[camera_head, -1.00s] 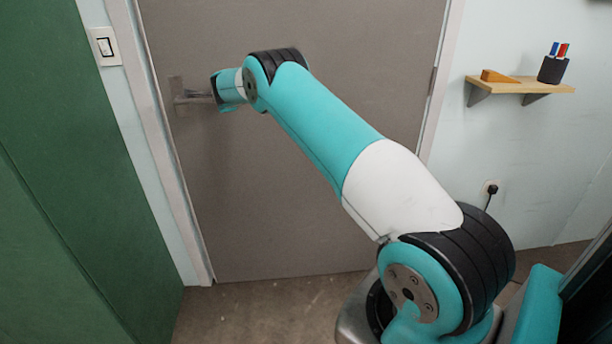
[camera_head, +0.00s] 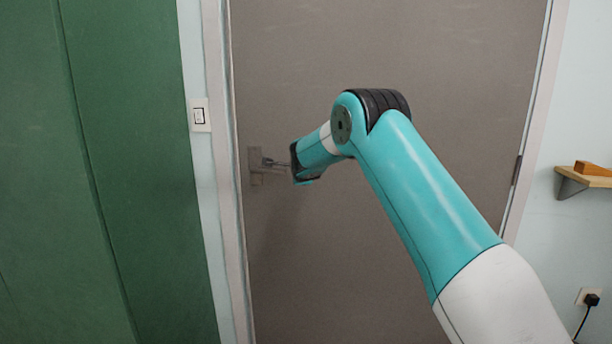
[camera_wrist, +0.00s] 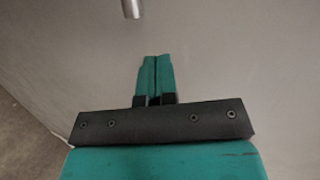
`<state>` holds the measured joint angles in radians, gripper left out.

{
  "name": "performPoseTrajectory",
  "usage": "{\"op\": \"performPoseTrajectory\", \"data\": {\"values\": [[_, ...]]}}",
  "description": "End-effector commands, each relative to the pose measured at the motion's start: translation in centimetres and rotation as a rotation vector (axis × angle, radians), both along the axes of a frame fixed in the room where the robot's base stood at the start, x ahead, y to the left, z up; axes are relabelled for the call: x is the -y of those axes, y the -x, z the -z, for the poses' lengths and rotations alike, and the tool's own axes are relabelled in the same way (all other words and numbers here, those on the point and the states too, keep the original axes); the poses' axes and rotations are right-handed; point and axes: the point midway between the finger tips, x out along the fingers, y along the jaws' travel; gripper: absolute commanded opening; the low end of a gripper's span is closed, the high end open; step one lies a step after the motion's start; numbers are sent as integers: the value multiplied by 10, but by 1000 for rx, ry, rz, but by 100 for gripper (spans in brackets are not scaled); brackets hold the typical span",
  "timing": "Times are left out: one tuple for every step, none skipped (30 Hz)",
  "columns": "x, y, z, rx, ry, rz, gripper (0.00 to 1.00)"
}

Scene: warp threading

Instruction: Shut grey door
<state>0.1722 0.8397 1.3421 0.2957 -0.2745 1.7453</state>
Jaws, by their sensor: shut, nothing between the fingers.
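The grey door (camera_head: 400,55) fills the middle of the head view. It sits within its pale frame, and its left edge lies along the left jamb; I see no gap there. A metal lever handle (camera_head: 268,163) is at its left side. The end of a metal bar, likely the handle, shows at the top of the wrist view (camera_wrist: 131,8). My gripper (camera_wrist: 157,58) is shut and empty, its fingertips pointing at the grey door surface just below that bar. In the head view my wrist hides the fingertips, beside the handle's right end.
A green panel (camera_head: 110,170) stands at the left, with a light switch (camera_head: 200,115) on the wall strip. A small wooden shelf (camera_head: 585,178) and a socket with a black plug (camera_head: 590,298) are on the right wall.

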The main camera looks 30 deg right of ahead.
Motion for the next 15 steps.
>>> {"op": "performPoseTrajectory", "data": {"values": [[-6, 10, -3, 0, 0, -2, 0], [-10, 16, -6, 0, 0, -3, 0], [-14, 24, -9, 0, -2, -4, 0], [-18, 30, -10, -2, -1, -5, 0], [-21, 36, -12, -3, -1, -6, 0], [-25, 45, -15, -4, -1, -5, 0], [-28, 51, -17, -6, -2, -5, 0], [-31, 57, -19, -6, -3, -5, 0], [-35, 64, -21, -8, -4, -6, 0], [-38, 69, -23, -10, -5, -6, 0], [-40, 74, -25, -10, -4, -7, 0], [-42, 80, -26, -13, -4, -6, 0], [-44, 84, -28, -12, -5, -6, 0], [-46, 87, -29, -13, -5, -6, 0], [-47, 91, -31, -14, -5, -5, 0]]}}
